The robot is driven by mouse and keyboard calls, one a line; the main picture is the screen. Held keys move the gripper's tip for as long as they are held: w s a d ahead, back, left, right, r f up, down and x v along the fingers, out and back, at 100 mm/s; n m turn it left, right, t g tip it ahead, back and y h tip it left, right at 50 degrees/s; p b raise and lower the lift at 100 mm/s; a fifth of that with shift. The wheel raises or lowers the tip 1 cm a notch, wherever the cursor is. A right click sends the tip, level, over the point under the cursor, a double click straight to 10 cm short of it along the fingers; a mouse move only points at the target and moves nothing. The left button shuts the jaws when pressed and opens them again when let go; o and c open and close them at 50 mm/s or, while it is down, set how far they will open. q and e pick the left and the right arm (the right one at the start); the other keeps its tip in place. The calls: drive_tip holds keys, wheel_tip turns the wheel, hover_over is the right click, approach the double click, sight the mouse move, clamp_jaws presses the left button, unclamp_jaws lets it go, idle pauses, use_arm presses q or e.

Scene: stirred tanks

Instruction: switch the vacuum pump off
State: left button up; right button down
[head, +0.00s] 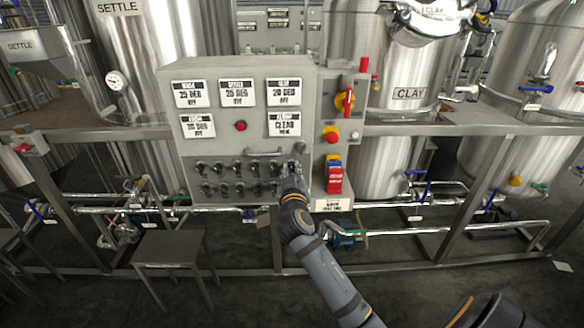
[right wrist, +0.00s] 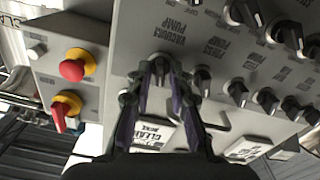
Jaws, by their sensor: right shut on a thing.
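The grey control panel (head: 240,140) stands in front of me, with two rows of black rotary switches low on its face. My right gripper (head: 293,178) is at the right end of these rows and hides part of them. In the right wrist view, where the panel appears upside down, my right gripper (right wrist: 160,76) has its two fingers around a black knob (right wrist: 160,60). The label next to this knob (right wrist: 176,28) appears to read vacuum pump. The fingers are shut on the knob; its exact pointer angle is hard to tell. My left gripper is not in view.
A side box holds a red-and-yellow rotary switch (head: 346,102) and a red button (head: 331,135); its button also shows in the wrist view (right wrist: 77,66). Neighbouring black switches (right wrist: 202,82) sit close to the fingers. A metal stool (head: 168,248) and pipes are below.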

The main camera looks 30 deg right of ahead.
drive_tip(key=shift+r+n+p, duration=0.15)
drive_tip(key=shift+n+p, duration=0.35)
drive_tip(key=shift+n, duration=0.7)
drive_tip(key=c, duration=1.5)
unclamp_jaws()
drive_tip(key=shift+w, duration=0.1)
drive_tip(key=shift+o, duration=0.3)
drive_tip(key=shift+w+d+f, duration=0.1)
drive_tip(key=shift+d+f, duration=0.05)
drive_tip(key=shift+f, duration=0.05)
drive_tip(key=v, duration=0.7)
drive_tip(key=shift+s, duration=0.3)
